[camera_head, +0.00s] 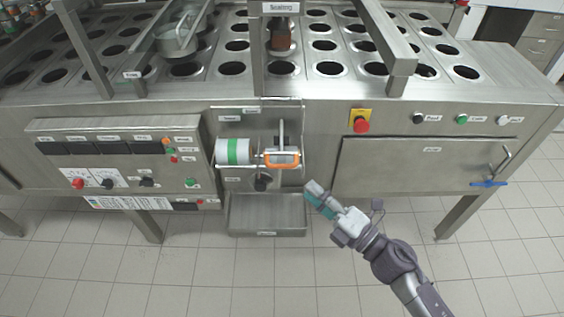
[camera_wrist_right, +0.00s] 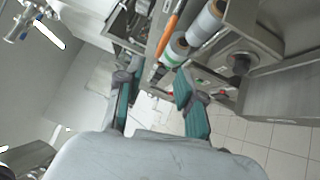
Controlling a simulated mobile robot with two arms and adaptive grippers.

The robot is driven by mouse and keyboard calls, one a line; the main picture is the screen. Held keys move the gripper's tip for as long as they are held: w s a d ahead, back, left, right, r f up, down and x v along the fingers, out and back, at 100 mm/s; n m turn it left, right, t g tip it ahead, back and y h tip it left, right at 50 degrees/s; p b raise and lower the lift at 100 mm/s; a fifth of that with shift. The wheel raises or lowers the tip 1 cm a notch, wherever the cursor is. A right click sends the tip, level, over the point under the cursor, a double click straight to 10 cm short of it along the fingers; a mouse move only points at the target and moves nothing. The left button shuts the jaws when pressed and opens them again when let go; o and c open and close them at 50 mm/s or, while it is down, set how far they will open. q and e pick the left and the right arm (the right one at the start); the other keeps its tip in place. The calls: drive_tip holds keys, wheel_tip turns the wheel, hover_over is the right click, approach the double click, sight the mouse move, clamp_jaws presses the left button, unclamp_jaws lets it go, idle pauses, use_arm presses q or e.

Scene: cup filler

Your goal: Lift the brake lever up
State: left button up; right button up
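An orange-edged, lever-like part (camera_head: 281,159) sits at the front centre of the steel machine, to the right of a white roll with a green band (camera_head: 233,151). I cannot tell for sure that it is the brake lever. In the right wrist view an orange bar (camera_wrist_right: 169,37) shows beyond the fingers, beside the banded roll (camera_wrist_right: 174,51). My right gripper (camera_head: 316,198) is below and right of the orange part, apart from it. Its two fingers stand apart with nothing between them in the wrist view (camera_wrist_right: 154,86). My left gripper is not in view.
A steel tray (camera_head: 267,229) sticks out below the roll. A red stop button (camera_head: 362,125) and a panel with a blue-tipped handle (camera_head: 488,184) are to the right. A control panel (camera_head: 117,165) is to the left. The tiled floor in front is clear.

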sight(281, 166)
drive_tip(key=p+x, duration=0.1)
drive_tip(key=x, duration=0.9)
drive_tip(key=shift+w+a+p, duration=0.15)
drive_tip(key=shift+w+p, duration=0.15)
drive_tip(key=shift+w, duration=0.05)
clamp_jaws()
